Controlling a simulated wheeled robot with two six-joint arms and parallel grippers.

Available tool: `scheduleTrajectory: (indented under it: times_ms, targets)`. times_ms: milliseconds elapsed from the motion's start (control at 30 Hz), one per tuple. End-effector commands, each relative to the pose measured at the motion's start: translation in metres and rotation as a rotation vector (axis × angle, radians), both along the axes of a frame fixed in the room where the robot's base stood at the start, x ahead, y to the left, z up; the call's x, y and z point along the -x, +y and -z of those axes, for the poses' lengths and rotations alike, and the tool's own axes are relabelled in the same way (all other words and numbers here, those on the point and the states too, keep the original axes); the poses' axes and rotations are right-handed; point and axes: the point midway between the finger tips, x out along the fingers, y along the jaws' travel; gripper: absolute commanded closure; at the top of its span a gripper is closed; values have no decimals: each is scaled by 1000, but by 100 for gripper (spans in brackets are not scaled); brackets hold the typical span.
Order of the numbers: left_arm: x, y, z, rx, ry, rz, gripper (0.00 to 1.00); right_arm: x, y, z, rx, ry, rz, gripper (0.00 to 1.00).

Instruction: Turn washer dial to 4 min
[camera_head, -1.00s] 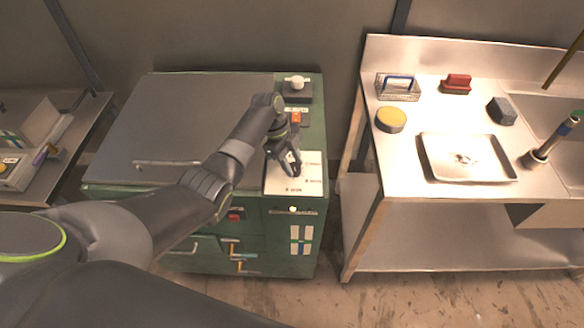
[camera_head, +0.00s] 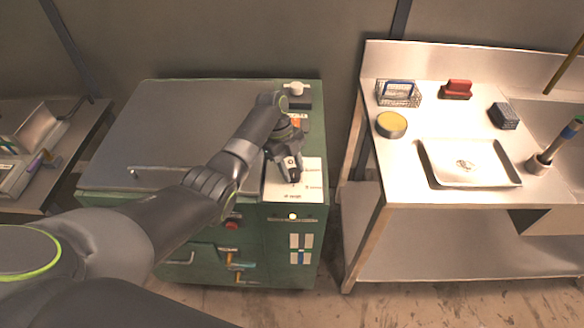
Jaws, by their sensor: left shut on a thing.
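The green washer (camera_head: 312,240) stands in the middle with a grey lid (camera_head: 190,125). A white dial panel (camera_head: 310,188) with small dark markings lies on its top right. My left gripper (camera_head: 294,176) points down over this panel and is shut on the dial, which the fingers hide. The dial's pointer and setting cannot be made out. My right gripper is not in view.
A white knob on a dark block (camera_head: 297,92) and an orange part (camera_head: 299,121) sit behind the panel. To the right, a steel bench holds a wire basket (camera_head: 398,94), yellow tin (camera_head: 391,124), red block (camera_head: 457,90) and tray (camera_head: 470,178).

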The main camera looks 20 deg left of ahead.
Motion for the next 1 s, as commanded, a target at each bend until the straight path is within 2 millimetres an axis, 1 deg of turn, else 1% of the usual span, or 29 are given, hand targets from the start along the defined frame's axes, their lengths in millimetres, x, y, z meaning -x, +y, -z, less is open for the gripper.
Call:
scheduleTrajectory:
  times_ms: [33,67,200,500,567,667,767,967,1000]
  targets:
    - [1,-1,1,1,2,2,86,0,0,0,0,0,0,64]
    - [1,-1,1,2,3,2,60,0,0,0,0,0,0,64]
    - [1,-1,1,1,2,0,42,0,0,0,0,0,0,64]
    - [0,0,-1,1,0,0,42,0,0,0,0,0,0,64]
    - [-1,2,-4,0,-1,0,42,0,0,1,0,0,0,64]
    - [-4,6,-14,1,-3,0,42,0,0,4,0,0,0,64]
    - [-8,13,-32,-1,-4,0,42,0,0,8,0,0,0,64]
    - [-18,29,-77,-2,-4,-1,42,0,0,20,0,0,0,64]
    - [-19,33,-91,-1,-4,0,42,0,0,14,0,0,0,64]
